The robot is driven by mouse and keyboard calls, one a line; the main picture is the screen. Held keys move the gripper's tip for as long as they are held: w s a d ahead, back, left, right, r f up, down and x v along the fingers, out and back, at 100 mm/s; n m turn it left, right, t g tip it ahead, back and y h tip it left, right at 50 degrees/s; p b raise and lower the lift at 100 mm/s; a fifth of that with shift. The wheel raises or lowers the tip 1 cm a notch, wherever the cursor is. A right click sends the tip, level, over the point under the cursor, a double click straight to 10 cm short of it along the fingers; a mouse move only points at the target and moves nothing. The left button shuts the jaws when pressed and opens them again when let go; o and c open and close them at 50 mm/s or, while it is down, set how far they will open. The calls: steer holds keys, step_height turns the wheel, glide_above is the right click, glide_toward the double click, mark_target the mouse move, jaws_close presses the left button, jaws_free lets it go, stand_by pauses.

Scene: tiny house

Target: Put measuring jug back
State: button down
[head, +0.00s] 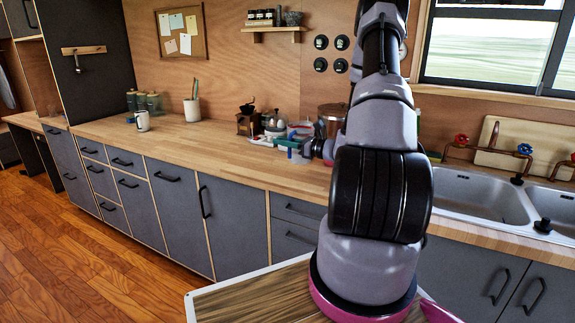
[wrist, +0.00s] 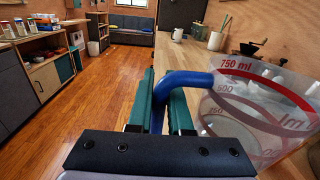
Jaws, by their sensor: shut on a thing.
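The measuring jug (wrist: 262,118) is clear, with red markings reading 750 ml and a blue handle (wrist: 190,79). It fills the right side of the wrist view, tilted in that picture. My gripper (wrist: 164,98) has teal fingers, one on each side of the blue handle, and is shut on it. The jug is hard to make out there among the clutter.
A wooden counter (head: 225,155) runs along the wall, with clear room at its middle. A coffee grinder (head: 248,120), a white mug (head: 142,121) and a utensil cup (head: 192,109) stand on it. The sink (head: 480,195) is at right. A small shelf (head: 275,30) hangs above.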

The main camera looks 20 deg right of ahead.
step_height(320, 180, down, 6)
steer(key=shift+f, duration=0.35)
steer(key=c, duration=0.8)
jaws_free()
steer(key=shift+c, duration=0.2)
